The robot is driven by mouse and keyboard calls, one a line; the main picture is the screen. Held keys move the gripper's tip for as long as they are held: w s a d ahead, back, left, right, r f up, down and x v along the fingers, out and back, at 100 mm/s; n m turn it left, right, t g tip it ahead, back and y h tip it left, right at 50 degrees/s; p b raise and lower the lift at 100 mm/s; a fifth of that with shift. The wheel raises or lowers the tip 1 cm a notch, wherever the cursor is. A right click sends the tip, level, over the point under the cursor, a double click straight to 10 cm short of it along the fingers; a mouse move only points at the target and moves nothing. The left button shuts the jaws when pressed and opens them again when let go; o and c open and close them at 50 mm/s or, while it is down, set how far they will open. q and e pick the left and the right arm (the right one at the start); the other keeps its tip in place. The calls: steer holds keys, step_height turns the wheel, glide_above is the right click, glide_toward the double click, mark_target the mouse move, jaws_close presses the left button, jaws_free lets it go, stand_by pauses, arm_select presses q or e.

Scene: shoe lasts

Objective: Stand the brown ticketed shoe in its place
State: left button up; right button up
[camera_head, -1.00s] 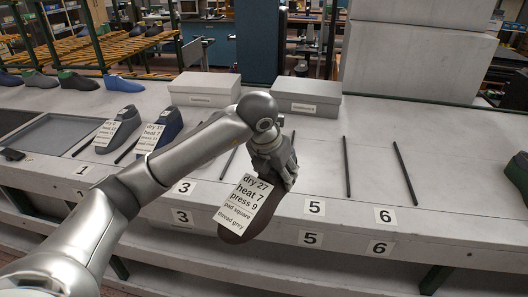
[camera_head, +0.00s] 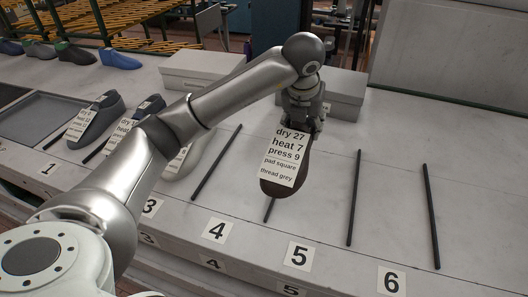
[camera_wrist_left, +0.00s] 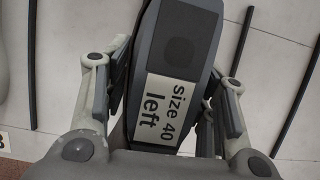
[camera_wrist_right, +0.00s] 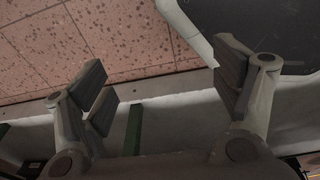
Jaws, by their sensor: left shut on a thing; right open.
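The brown shoe (camera_head: 289,185) carries a white ticket (camera_head: 285,157) reading dry 27, heat 7, press 9, pad square, thread grey. My left gripper (camera_head: 303,118) is shut on it and holds it toe toward the front, over the bench behind labels 4 (camera_head: 217,230) and 5 (camera_head: 298,256). Whether it touches the bench cannot be told. In the left wrist view the shoe (camera_wrist_left: 188,45) sits between the fingers (camera_wrist_left: 165,95), showing a "Size 40 left" label (camera_wrist_left: 165,110). My right gripper (camera_wrist_right: 165,92) is open and empty in the right wrist view, above the floor and bench edge.
Dark bars divide the bench: one left of the shoe (camera_head: 216,162), one partly hidden below it (camera_head: 268,210), others at right (camera_head: 354,198) (camera_head: 431,215). Ticketed shoes stand at left, grey (camera_head: 88,125), blue and pale (camera_head: 181,164). Grey boxes (camera_head: 345,97) stand behind. Space behind 6 (camera_head: 391,281) is clear.

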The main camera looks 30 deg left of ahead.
arm_select(q)
steer(key=shift+a, duration=0.35)
steer(key=a+f+p, duration=0.1)
steer(key=a+f, duration=0.1)
steer(key=a, duration=0.2)
steer(key=a+f+p, duration=0.2)
steer(key=a+f, duration=0.1)
steer(key=w+a+f+p, duration=0.1)
steer(key=a+f, duration=0.1)
steer(key=a, duration=0.2)
steer(key=shift+a+f, duration=0.2)
steer(key=shift+a, duration=0.15)
steer(key=shift+w+a+f+p, duration=0.1)
steer(key=shift+a+f+p, duration=0.3)
steer(key=shift+f, duration=0.1)
steer(key=f+p, duration=0.2)
steer(key=f, duration=0.1)
steer(key=shift+a+f, duration=0.25)
steer(key=shift+a, duration=0.1)
steer(key=shift+f, duration=0.3)
steer(key=o, duration=1.6)
arm_select(e)
steer(key=s+r, duration=0.3)
steer(key=r, duration=0.3)
steer(key=shift+r, duration=0.3)
